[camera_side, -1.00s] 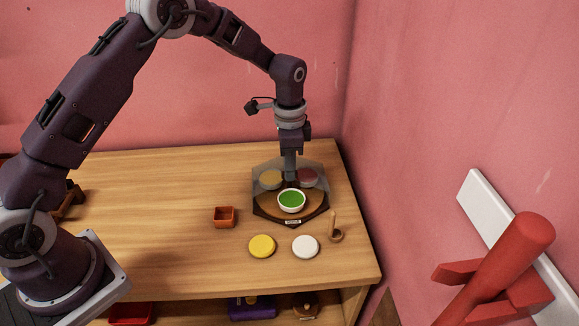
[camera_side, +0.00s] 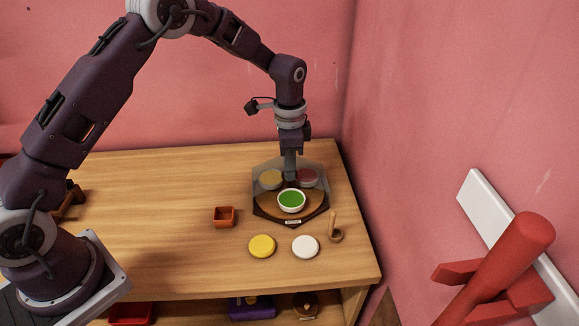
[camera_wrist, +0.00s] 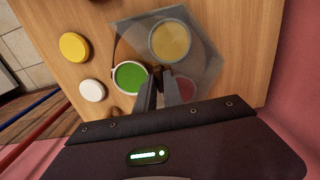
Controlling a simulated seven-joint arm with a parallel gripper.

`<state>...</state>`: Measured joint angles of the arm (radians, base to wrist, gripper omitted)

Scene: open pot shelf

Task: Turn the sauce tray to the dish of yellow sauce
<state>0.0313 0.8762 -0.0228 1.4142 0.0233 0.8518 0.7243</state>
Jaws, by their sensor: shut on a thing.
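The sauce tray (camera_side: 268,204) is a round wooden disc on a dark angular base at the back right of the table. A dish of green sauce (camera_side: 291,201) sits at its front, uncovered. The dish of yellow sauce (camera_side: 271,179) is at the back left, seen through a grey see-through cover; it also shows in the wrist view (camera_wrist: 170,40). A dish of dark red sauce (camera_side: 307,177) is at the back right, also behind the cover.
A yellow disc (camera_side: 262,246) and a white disc (camera_side: 305,246) lie in front of the tray. A small wooden pot with a stick (camera_side: 335,235) stands at its right front. The table's left middle is clear.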

